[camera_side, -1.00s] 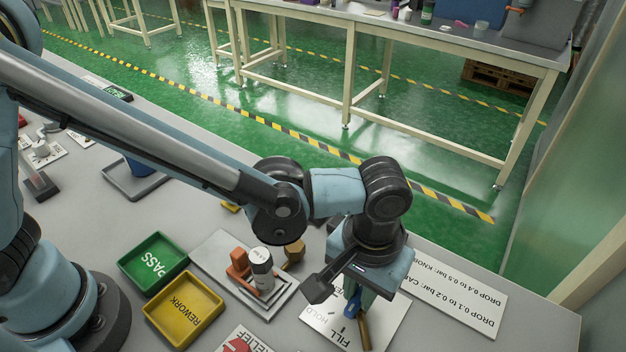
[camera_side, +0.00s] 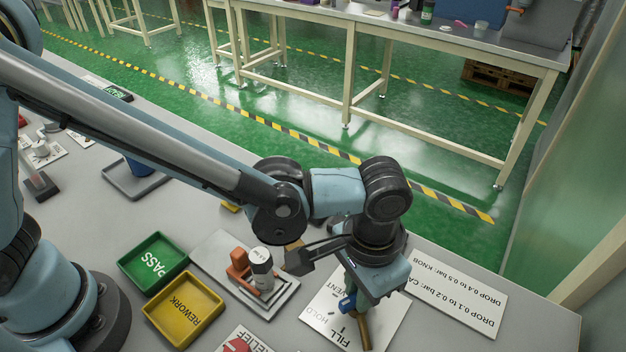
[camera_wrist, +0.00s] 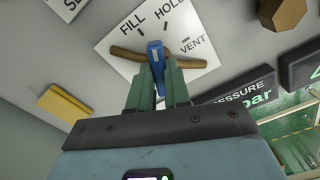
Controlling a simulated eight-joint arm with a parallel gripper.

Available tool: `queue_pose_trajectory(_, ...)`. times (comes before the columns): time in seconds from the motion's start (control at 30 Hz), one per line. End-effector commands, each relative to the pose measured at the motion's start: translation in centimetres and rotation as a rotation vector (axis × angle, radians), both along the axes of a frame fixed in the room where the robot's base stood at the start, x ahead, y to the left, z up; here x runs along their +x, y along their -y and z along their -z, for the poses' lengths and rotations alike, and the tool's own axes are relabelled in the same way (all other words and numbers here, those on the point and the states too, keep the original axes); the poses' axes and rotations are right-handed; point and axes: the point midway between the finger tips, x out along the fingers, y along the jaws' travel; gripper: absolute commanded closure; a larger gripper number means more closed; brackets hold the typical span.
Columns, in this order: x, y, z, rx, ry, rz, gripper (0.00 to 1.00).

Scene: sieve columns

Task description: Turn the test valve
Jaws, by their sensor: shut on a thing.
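The test valve has a blue lever (camera_wrist: 155,62) on a brass-brown pipe body (camera_wrist: 124,53), set on a white plate (camera_wrist: 113,43) marked FILL, HOLD and VENT. My gripper (camera_wrist: 157,72) is shut on the blue lever, with its green fingers on either side of it. In the side view the lever (camera_side: 347,303) shows partly beneath my gripper (camera_side: 354,300), and the pipe (camera_side: 364,333) sticks out in front on the plate (camera_side: 390,322). My wrist hides part of the plate there. I cannot tell exactly which mark the lever points to.
Left of the plate stand a grey fixture (camera_side: 286,303) with a white-and-dark cylinder (camera_side: 262,268) and orange clamp (camera_side: 238,264), a green PASS tray (camera_side: 130,261) and a yellow REWORK tray (camera_side: 157,307). A white DROP sign (camera_side: 480,308) lies at right.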

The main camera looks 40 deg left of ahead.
Motion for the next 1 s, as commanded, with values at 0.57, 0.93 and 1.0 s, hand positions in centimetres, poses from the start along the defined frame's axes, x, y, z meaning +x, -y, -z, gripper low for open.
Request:
queue_pose_trajectory(0.57, -0.01, 0.00, -0.06, 0.000, -0.001, 0.324, 1.00)
queue_pose_trajectory(0.93, -0.02, -0.01, -0.06, 0.000, -0.001, 0.353, 1.00)
queue_pose_trajectory(1.0, -0.01, 0.00, -0.06, 0.000, -0.001, 0.352, 1.00)
